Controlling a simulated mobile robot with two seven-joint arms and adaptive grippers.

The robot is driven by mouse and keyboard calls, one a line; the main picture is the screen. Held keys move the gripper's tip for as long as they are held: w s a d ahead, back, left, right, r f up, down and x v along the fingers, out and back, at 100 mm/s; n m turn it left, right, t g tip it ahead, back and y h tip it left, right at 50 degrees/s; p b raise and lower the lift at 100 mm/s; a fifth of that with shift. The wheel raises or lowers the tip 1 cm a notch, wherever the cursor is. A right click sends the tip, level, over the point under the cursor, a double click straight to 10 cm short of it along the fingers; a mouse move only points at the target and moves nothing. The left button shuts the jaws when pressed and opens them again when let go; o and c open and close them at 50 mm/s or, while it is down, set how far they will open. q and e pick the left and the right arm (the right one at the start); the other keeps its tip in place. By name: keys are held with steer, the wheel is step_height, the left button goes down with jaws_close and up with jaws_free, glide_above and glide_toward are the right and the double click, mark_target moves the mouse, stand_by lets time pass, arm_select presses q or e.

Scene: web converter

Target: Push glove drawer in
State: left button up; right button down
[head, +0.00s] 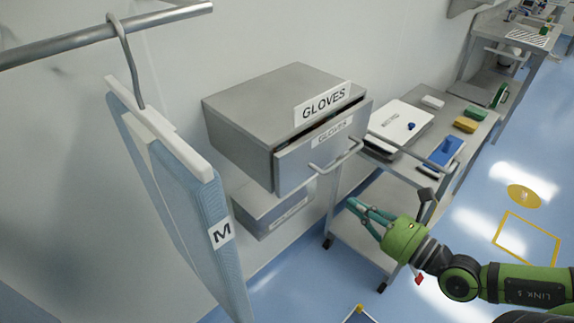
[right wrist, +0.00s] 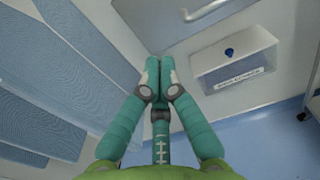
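The grey metal glove cabinet (head: 250,110) is on the wall, with a GLOVES label on its upper front edge. Its glove drawer (head: 292,172) is partly out; a dark gap with some contents shows along its top. A bar handle (head: 337,160) crosses the drawer front, and a bar handle (right wrist: 207,10) also shows at the top of the right wrist view. My right gripper (head: 352,203), with teal fingers, is below and right of the handle, apart from it. Its fingertips (right wrist: 159,68) are together with nothing visible between them. My left gripper is not in view.
A lower wall box (head: 272,208) sits under the cabinet; in the right wrist view it holds a blue item (right wrist: 230,52). Blue garments marked M (head: 222,235) hang at left from a rail (head: 105,32). A metal cart (head: 455,110) with several items stands right.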

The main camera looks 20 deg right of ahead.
steer(key=w+b, duration=0.1)
steer(key=b, duration=0.2)
glide_toward(298, 167)
steer(key=shift+w, duration=0.7)
steer(key=p+x, duration=0.3)
steer(key=x, duration=0.1)
steer(key=shift+a+r, duration=0.15)
steer(key=shift+a, duration=0.1)
steer(key=shift+w+a+f+p, duration=0.15)
steer(key=shift+w, duration=0.25)
steer(key=shift+w+a+f+p, duration=0.1)
steer(key=shift+w+a+p, duration=0.05)
steer(key=shift+w, duration=0.25)
